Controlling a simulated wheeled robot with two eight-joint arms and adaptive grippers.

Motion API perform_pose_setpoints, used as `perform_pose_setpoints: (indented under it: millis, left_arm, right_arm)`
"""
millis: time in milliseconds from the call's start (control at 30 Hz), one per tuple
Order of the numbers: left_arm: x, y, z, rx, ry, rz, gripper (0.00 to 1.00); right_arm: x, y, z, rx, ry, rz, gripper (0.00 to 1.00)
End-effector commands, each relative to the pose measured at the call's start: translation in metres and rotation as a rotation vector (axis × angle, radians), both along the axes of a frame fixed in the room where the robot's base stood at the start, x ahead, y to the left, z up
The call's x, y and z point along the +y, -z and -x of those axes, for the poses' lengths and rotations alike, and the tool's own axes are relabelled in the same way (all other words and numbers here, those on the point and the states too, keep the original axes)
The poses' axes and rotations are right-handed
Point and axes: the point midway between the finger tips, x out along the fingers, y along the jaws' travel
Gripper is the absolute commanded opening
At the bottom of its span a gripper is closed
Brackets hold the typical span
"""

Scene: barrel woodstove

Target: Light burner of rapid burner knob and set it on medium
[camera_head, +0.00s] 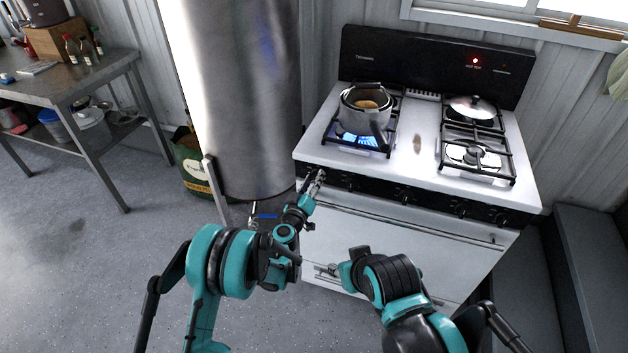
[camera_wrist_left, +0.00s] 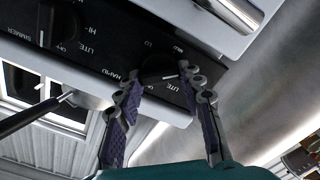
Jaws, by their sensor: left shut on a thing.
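The stove (camera_head: 425,170) has a black front panel with several knobs. My left gripper (camera_head: 318,178) is at the left end of this panel. In the left wrist view its two fingers (camera_wrist_left: 163,92) straddle the black rapid burner knob (camera_wrist_left: 160,66) and are shut on it. The word "RAPID" shows beside the knob, with "LITE" and other marks around it. A blue flame (camera_head: 360,141) shows under the pot (camera_head: 364,108) on the front left burner. My right gripper (camera_head: 328,270) is low in front of the white oven door; its fingers are too small to read.
A second knob (camera_wrist_left: 62,25) marked "SIMMER" is beside the held one. A lid (camera_head: 472,107) lies on the back right burner. A large metal cylinder (camera_head: 245,100) stands close left of the stove. A metal table (camera_head: 75,75) is at far left.

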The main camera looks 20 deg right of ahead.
Motion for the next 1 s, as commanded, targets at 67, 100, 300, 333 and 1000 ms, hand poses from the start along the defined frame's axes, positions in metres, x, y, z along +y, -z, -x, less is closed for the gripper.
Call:
perform_pose_setpoints:
  millis: [67, 100, 300, 333, 1000]
  left_arm:
    - [0.0003, 0.0007, 0.0001, 0.04, 0.0, 0.06, 0.09]
    - [0.0005, 0.0008, 0.0, 0.062, 0.0, 0.091, 0.09]
    - [0.0009, 0.0015, -0.0003, 0.162, 0.0, 0.239, 0.09]
    - [0.0011, 0.0017, -0.0004, 0.176, 0.0, 0.26, 0.09]
    - [0.0016, 0.0032, -0.0006, 0.342, 0.0, 0.505, 0.09]
  right_arm:
    - [0.0, 0.0001, 0.0, 0.0, 0.0, 0.0, 0.37]
    - [0.0, 0.0001, 0.0, 0.0, 0.0, 0.0, 0.37]
    - [0.0, 0.0001, 0.0, 0.0, 0.0, 0.0, 0.37]
    - [0.0, 0.0001, 0.0, 0.0, 0.0, 0.0, 0.37]
    - [0.0, 0.0001, 0.0, 0.0, 0.0, 0.0, 0.37]
